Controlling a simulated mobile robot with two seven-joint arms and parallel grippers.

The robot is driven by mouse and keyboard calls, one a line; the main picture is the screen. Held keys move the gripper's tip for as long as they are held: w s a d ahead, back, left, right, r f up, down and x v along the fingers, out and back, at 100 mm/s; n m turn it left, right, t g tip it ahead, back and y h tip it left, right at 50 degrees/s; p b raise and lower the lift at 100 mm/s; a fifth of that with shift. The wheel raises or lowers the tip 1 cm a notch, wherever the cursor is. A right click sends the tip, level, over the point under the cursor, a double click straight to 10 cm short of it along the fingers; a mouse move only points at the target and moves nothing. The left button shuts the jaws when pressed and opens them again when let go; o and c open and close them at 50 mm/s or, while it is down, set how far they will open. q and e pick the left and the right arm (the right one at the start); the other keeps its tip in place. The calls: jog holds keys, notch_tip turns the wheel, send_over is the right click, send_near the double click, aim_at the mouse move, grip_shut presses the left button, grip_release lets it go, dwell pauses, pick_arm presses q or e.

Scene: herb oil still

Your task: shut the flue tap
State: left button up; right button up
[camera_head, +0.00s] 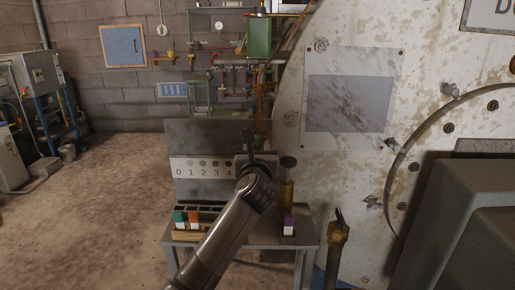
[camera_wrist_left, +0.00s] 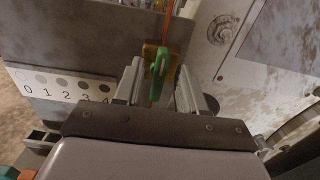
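The flue tap appears as a green handle on a brass body. In the left wrist view the green handle (camera_wrist_left: 158,66) stands between and beyond my fingertips, with the brass part (camera_wrist_left: 150,50) behind it and an orange pipe rising above. My left gripper (camera_wrist_left: 160,85) is open, a finger on each side of the handle with gaps visible. In the head view my left gripper (camera_head: 256,148) reaches toward the board, and only a bit of green shows by its fingers. The tap's lower part is hidden. My right gripper is not in view.
A metal bench (camera_head: 250,240) carries a numbered card (camera_head: 203,168), a small rack of coloured bottles (camera_head: 187,225) and a brass cylinder (camera_head: 287,185). A large stained white tank (camera_head: 345,165) stands close on the right. Pipes and a green box (camera_head: 259,36) are above. Open floor lies left.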

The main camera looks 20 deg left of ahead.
pick_arm(q)
jog(key=shift+w+a, duration=0.15)
jog(key=shift+w, duration=0.4)
grip_shut()
